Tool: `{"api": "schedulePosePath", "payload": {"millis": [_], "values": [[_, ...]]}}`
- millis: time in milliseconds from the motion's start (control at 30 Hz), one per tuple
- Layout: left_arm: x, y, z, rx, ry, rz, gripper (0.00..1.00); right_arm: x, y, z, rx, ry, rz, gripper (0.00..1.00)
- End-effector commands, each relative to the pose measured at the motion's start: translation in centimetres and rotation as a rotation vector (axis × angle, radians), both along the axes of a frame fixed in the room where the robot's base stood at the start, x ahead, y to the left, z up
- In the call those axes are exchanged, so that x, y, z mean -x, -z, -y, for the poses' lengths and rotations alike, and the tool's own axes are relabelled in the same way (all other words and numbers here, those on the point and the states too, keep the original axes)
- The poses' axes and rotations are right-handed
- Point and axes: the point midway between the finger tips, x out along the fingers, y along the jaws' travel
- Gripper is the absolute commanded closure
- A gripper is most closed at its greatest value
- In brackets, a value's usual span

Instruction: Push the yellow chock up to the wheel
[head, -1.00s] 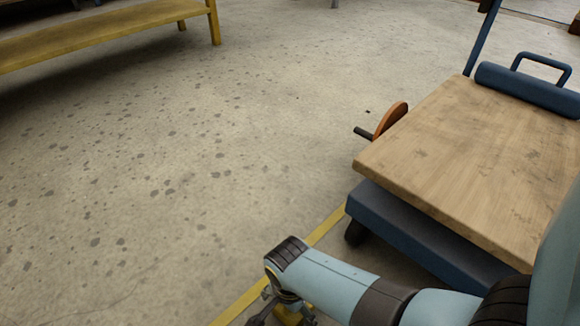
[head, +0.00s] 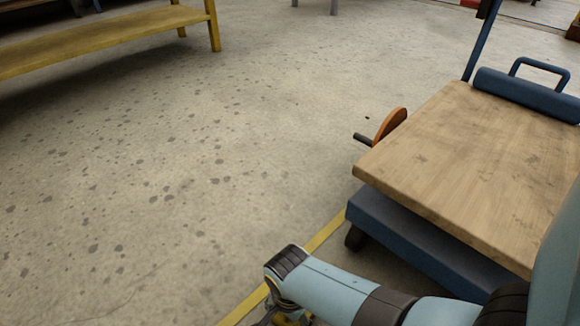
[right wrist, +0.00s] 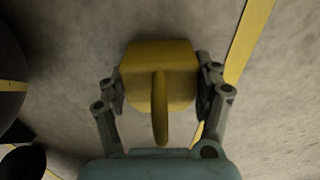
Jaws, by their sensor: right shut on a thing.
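The yellow chock (right wrist: 158,58) is between the fingers of my right gripper (right wrist: 161,88) in the right wrist view, close to the floor. It has a bar-like handle on the side facing me. The right gripper is shut on it. In the head view this gripper (head: 285,318) is cut off by the bottom edge, and only a bit of yellow shows there. A dark wheel (head: 355,237) shows under the near corner of the blue cart, beyond the gripper and apart from it. My left gripper is not in view.
The blue cart (head: 430,240) carries a wooden top (head: 470,165); an orange disc with a dark handle (head: 390,125) sticks out beside it. A yellow floor line (head: 325,232) runs toward the wheel. A yellow bench (head: 120,38) stands far left. The floor between is clear.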

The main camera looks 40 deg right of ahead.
Motion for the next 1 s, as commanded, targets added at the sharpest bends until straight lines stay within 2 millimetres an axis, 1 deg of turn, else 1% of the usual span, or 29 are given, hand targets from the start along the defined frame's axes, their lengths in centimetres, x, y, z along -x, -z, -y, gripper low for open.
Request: {"api": "schedulePosePath", "payload": {"millis": [33,100,233,333,1000], "values": [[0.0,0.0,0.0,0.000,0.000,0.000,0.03,0.0,0.0,0.0,0.000,0.000,0.000,0.74],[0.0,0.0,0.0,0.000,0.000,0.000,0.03,0.0,0.0,0.0,0.000,0.000,0.000,0.81],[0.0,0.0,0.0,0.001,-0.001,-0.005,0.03,0.0,0.0,0.0,0.000,0.000,0.000,0.82],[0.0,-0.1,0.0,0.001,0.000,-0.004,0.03,-0.1,-0.1,0.5,0.002,-0.001,0.001,0.82],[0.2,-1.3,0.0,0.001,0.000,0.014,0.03,-0.9,-0.1,5.7,0.003,-0.001,0.002,0.82]]}}
